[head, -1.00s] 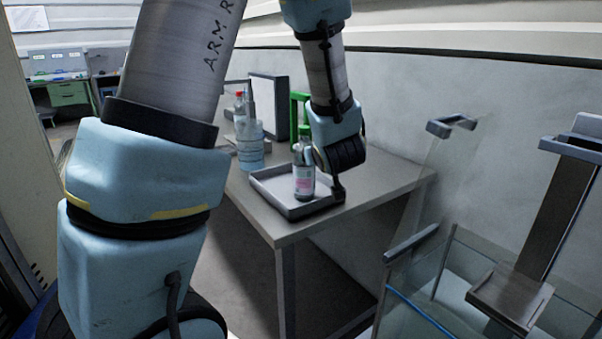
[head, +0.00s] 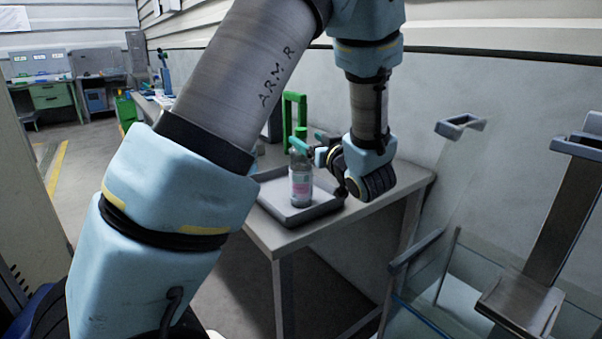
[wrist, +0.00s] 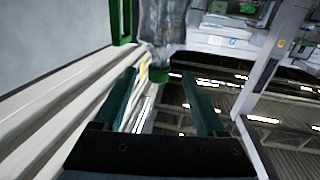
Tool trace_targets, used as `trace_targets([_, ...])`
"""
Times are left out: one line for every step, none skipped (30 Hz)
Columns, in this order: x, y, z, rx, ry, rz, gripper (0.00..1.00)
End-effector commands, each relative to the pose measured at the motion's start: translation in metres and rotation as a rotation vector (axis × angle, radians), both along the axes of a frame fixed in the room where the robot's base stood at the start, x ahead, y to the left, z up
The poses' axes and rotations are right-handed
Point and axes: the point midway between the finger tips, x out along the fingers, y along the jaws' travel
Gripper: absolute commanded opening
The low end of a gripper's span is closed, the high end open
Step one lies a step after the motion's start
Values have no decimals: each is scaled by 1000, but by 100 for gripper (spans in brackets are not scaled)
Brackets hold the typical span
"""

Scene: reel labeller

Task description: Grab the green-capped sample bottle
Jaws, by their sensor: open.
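The sample bottle (head: 301,182) stands upright in a shallow grey tray (head: 277,217) on the table; it is clear with a pink and white label. My gripper (head: 300,142) is at the height of the bottle's top, coming from its right, with teal fingers apart. The fingers partly hide the cap in the head view. In the wrist view the bottle (wrist: 163,35) appears upside down, its green cap (wrist: 159,76) lying between the lines of the two open fingers, near their tips. Whether the fingers touch it I cannot tell.
A green frame (head: 302,108) stands behind the tray. The table (head: 375,205) has bare surface right of the tray. A clear-walled bin (head: 455,275) and a metal stand (head: 555,230) are at the right. A wall runs close behind the table.

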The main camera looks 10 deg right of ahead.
Motion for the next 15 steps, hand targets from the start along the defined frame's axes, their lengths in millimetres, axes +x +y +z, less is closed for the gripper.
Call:
trace_targets([5,2,3,1,-1,3,73])
trace_targets([9,3,3,1,-1,3,73])
trace_targets([14,4,4,1,-1,3,73])
trace_targets([19,5,4,2,0,3,73])
trace_targets([23,6,5,3,1,3,73])
trace_targets([30,8,4,2,1,4,73])
trace_targets([34,9,4,1,0,4,73])
trace_targets([38,10,4,1,-1,3,73])
trace_targets([42,11,3,1,-1,2,73])
trace_targets([44,12,3,0,-1,2,73])
trace_targets([46,12,2,0,-1,2,73])
trace_targets([46,12,2,0,0,1,73])
trace_targets([47,12,1,0,0,1,73])
trace_targets([46,11,1,0,0,0,73])
trace_targets([46,11,1,0,0,0,73])
